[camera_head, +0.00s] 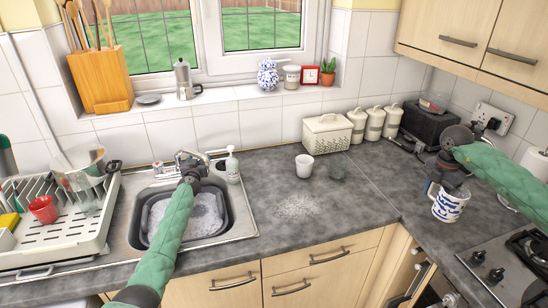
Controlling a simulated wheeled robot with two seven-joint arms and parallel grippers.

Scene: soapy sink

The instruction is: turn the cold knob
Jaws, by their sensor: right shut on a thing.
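The metal tap (214,153) stands at the back of the sink (242,215), below the window sill. My left forearm crosses over the soapy basin. My right gripper (438,186) points down at the right counter and is shut on a white mug with a blue pattern (449,207).
A dish rack (50,256) with a red cup (43,209) is left of the sink. The hob (490,275) is at lower right.

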